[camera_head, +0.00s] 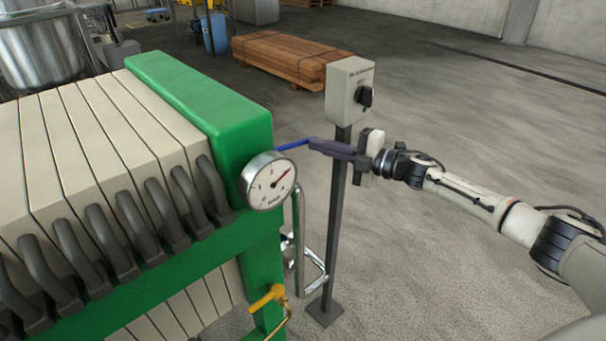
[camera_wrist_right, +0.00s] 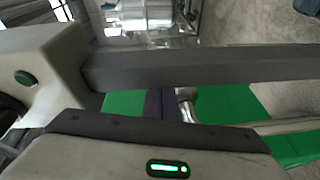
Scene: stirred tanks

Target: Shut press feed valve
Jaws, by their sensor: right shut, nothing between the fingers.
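A blue lever (camera_head: 293,144), which looks like the feed valve's handle, sticks out to the right from behind the green press (camera_head: 205,95), just above the gauge. The valve body is hidden behind the press. My right gripper (camera_head: 313,144) is shut and empty, its dark purple fingers pointing left. The fingertips meet the lever's outer end in the picture; I cannot tell whether they touch it. In the right wrist view a purple finger (camera_wrist_right: 153,105) shows beside a steel pipe (camera_wrist_right: 187,104), and the lever cannot be made out. My left gripper is not in view.
A control box (camera_head: 349,90) with a black knob stands on a dark post (camera_head: 336,230) close by my right gripper. A pressure gauge (camera_head: 268,181) and a yellow-handled valve (camera_head: 267,297) are on the press's near side. Stacked timber (camera_head: 290,58) lies behind. Floor at right is clear.

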